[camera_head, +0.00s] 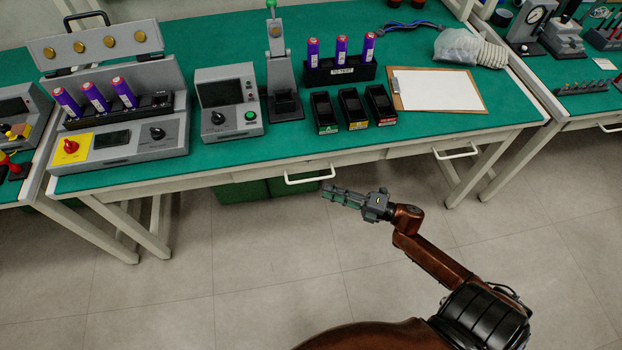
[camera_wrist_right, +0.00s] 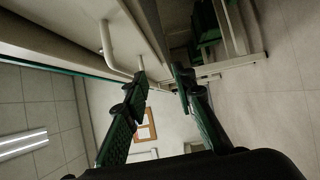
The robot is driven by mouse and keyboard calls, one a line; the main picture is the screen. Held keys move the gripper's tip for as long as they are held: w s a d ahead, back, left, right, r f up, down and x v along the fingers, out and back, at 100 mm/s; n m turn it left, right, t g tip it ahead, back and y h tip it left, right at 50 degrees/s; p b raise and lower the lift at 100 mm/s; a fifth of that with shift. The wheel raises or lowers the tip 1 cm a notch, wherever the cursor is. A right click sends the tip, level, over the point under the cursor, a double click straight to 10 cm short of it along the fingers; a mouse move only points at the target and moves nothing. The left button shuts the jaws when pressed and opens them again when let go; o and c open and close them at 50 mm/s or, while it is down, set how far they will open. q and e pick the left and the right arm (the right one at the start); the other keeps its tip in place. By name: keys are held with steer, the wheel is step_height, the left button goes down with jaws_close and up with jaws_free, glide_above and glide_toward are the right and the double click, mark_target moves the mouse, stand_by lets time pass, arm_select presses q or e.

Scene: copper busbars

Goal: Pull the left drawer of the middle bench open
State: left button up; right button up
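The middle bench (camera_head: 420,126) has a green top and pale frame. The left drawer (camera_head: 335,166) is under its front edge and looks flush with it. Its white bar handle (camera_head: 309,179) also shows in the right wrist view (camera_wrist_right: 107,48), running to the left finger's tip. My right gripper (camera_head: 329,192) is just below and right of the handle in the head view. In the right wrist view its fingers (camera_wrist_right: 160,73) are apart with nothing clearly between them. Whether the left finger touches the handle I cannot tell. My left gripper is out of view.
A second drawer handle (camera_head: 457,152) is on the bench's right side. Green bins (camera_head: 245,191) stand under the bench. Testers, purple cells, small black bins and a clipboard (camera_head: 437,90) are on top. The floor in front is clear.

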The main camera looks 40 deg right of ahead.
mark_target(310, 180)
steer(key=w+a+r+n+y, duration=0.2)
steer(key=w, duration=0.1)
steer(key=w+a+r+n+g+y+b, duration=0.1)
steer(key=w+r, duration=0.1)
steer(key=shift+w+r+n, duration=0.1)
steer(key=shift+w+n, duration=0.05)
steer(key=shift+n, duration=0.15)
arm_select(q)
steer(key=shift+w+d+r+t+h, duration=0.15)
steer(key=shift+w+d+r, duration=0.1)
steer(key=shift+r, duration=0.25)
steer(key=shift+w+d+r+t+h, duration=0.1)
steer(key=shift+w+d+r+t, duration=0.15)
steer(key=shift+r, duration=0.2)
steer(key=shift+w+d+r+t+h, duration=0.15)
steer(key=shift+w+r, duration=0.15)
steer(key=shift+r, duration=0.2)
arm_select(e)
steer(key=shift+w+a+r, duration=0.2)
steer(key=shift+w+a, duration=0.2)
steer(key=shift+w, duration=0.05)
steer(key=shift+c, duration=0.5)
jaws_close()
